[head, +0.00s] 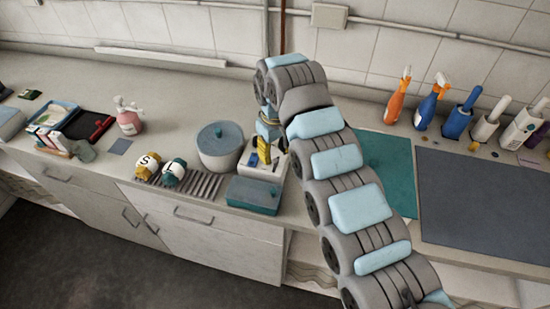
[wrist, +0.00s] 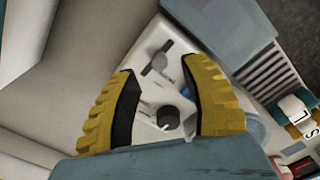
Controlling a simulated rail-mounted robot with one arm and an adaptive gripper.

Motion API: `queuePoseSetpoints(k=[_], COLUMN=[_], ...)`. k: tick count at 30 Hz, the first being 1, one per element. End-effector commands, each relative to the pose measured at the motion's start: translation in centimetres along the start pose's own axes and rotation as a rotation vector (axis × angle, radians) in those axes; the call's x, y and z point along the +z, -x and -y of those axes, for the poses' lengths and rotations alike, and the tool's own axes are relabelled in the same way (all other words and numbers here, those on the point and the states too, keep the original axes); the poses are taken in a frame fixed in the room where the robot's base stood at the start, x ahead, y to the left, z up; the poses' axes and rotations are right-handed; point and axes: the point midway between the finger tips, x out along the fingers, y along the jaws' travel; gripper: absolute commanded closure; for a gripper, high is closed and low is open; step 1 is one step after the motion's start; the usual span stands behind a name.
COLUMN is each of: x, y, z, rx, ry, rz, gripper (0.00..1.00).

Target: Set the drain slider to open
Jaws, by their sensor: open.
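A white control box (wrist: 143,52) lies below my gripper in the wrist view. On its face are a small grey slider (wrist: 158,61) with a slanted dark slot and a round black knob (wrist: 167,117) with a white mark. Small markings are too blurred to read, so I cannot tell the slider's setting. My gripper (wrist: 158,75) is open, its two yellow-and-black fingers on either side of the panel. The slider shows between the fingertips, and nothing is held. In the head view my gripper (head: 264,151) is over the box, hiding much of it.
A grey lidded pot (head: 220,150) stands left of the box, and a teal box (head: 253,196) stands in front. Jars marked S (head: 147,164) and L (head: 173,172) sit by a slatted drain. Spray bottles (head: 398,97) line the back right. A dark mat (head: 485,205) lies right.

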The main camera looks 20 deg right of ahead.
Motion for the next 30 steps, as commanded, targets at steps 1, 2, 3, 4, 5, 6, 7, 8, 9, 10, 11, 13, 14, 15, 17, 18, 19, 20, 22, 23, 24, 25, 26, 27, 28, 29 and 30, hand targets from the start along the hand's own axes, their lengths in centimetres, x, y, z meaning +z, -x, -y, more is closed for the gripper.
queuePoseSetpoints(k=[1,2,3,4,5,6,7,8,9,10,11,13,14,15,17,18,19,20,22,23,24,25,26,27,28,29,30], x=[0.2,0.2,0.2,0.1,0.1,0.1,0.1,0.1,0.1,0.1,0.1,0.1,0.1,0.1,0.1,0.1,0.1,0.1,0.1,0.1,0.1,0.1,0.1,0.1,0.0,0.0,0.0], y=[-0.6,-1.0,-1.5,-1.8,-2.1,-2.5,-2.7,-2.9,-3.1,-3.2,-3.3,-3.5,-3.5,-3.5,-3.5,-3.5,-3.5,-3.5,-3.5,-3.5,-3.5,-3.5,-3.5,-3.5,-3.5,-3.5,-3.5], z=[0.0,0.0,0.0,0.0,0.0,0.0,0.0,0.0,0.0,0.0,0.0,0.0,0.0,0.0,0.0,0.0,0.0,0.0,0.0,0.0,0.0,0.0,0.0,0.0,0.0,0.0,0.0], rx=[-0.002,-0.003,-0.002,-0.002,-0.002,-0.002,-0.002,-0.002,-0.002,-0.001,-0.001,-0.001,-0.001,0.000,0.000,0.000,0.000,0.000,0.000,0.000,0.000,0.000,0.000,0.000,0.000,0.000,0.000], ry=[-0.001,-0.001,-0.002,-0.002,-0.002,-0.002,-0.001,-0.001,-0.001,-0.001,-0.001,0.000,0.000,0.000,0.000,0.000,0.000,0.000,0.000,0.000,0.000,0.000,0.000,0.000,0.000,0.000,0.000], rz=[0.004,0.005,0.005,0.004,0.004,0.004,0.004,0.004,0.004,0.003,0.003,0.002,0.001,0.001,0.001,0.001,0.001,0.001,0.001,0.001,0.001,0.001,0.001,0.000,0.000,0.000,0.000], gripper=[0.54,0.54,0.54,0.54,0.54,0.54,0.54,0.54,0.54,0.54,0.54,0.54,0.54,0.54,0.54,0.54,0.54,0.54,0.65,0.74,0.85,0.94,1.00,1.00,1.00,1.00,1.00])
